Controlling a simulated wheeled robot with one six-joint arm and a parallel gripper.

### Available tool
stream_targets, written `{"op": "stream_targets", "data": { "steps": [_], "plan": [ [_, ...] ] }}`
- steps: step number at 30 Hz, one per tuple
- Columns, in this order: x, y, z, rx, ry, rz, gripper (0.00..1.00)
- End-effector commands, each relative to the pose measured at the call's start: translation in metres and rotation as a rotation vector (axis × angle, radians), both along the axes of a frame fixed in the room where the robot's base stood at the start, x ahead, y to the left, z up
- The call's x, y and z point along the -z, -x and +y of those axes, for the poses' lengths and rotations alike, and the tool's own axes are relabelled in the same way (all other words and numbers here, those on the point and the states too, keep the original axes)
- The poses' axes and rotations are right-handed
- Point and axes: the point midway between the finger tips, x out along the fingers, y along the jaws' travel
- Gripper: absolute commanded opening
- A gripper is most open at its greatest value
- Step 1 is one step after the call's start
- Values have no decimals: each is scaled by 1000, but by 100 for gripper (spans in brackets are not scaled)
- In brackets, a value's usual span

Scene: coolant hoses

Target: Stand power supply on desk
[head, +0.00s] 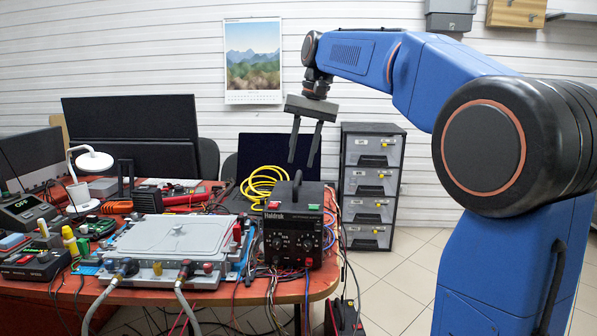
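A black boxy unit with knobs, red and green labels and a top handle, which looks like the power supply (292,246), stands upright at the right front of the red-brown desk (190,304). My gripper (303,164) points down above and behind it in the picture, with its two dark fingers apart and nothing between them. The fingers look clear of the handle, but the depth gap is hard to judge. A smaller black box (343,317) with red and orange spots sits low beside the desk, partly cut off by the frame; I cannot tell what it is.
A silver-lidded case (172,238) with grey hoses sits left of the power supply. Yellow coiled hose (262,184) and a dark screen (275,158) are behind. Cables hang over the desk's front. A drawer cabinet (371,188) stands right; tiled floor is open there.

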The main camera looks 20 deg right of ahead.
Motion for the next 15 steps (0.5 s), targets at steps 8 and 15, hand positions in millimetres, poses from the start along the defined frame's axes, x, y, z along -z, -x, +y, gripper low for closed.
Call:
{"op": "stream_targets", "data": {
  "steps": [8,15],
  "plan": [
    [-34,2,-7,1,0,-1,31],
    [-39,3,-8,1,0,0,31]
  ]
}}
